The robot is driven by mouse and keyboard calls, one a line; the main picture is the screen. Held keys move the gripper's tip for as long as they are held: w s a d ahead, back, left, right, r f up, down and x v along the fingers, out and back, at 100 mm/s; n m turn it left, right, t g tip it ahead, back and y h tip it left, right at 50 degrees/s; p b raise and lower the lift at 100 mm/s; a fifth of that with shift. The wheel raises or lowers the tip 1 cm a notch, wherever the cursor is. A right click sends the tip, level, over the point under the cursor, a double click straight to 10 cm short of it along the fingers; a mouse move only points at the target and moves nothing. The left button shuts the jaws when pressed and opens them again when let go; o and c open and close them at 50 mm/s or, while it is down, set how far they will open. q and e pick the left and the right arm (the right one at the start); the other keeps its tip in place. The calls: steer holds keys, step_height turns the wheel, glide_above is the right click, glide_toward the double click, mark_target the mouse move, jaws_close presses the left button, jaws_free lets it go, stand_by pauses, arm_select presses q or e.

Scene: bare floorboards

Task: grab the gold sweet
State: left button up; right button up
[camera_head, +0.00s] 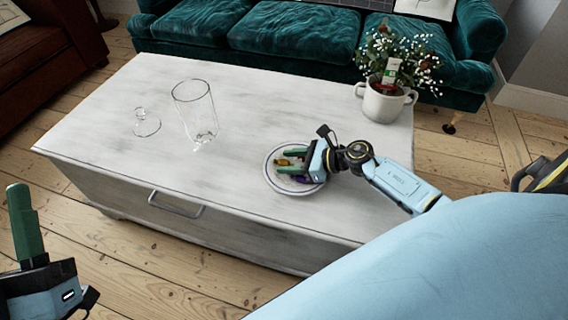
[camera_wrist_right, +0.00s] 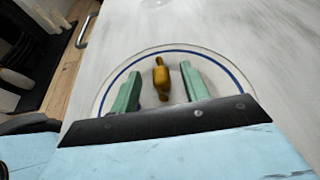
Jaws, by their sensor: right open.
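The gold sweet (camera_wrist_right: 162,82) lies on a white plate with a blue ring (camera_wrist_right: 209,52). In the head view the plate (camera_head: 268,180) sits near the front edge of the coffee table, and the sweet (camera_head: 284,162) is a small yellow-brown patch partly covered by my fingers. My right gripper (camera_head: 283,161) is open, low over the plate. In the right wrist view its green fingers (camera_wrist_right: 160,72) stand on either side of the sweet, with gaps visible on both sides. My left gripper (camera_head: 27,225) is at the lower left, away from the table; one green finger shows clearly.
The whitewashed table (camera_head: 110,105) bears a glass vase (camera_head: 197,110) and a glass lid (camera_head: 146,124) at left, and a potted plant (camera_head: 384,103) at the back right. Something purple (camera_head: 304,180) shows beside the right gripper. A green sofa (camera_head: 295,32) stands behind.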

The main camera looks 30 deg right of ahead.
steer(key=shift+c, duration=0.4)
jaws_close()
steer(key=shift+r, duration=0.1)
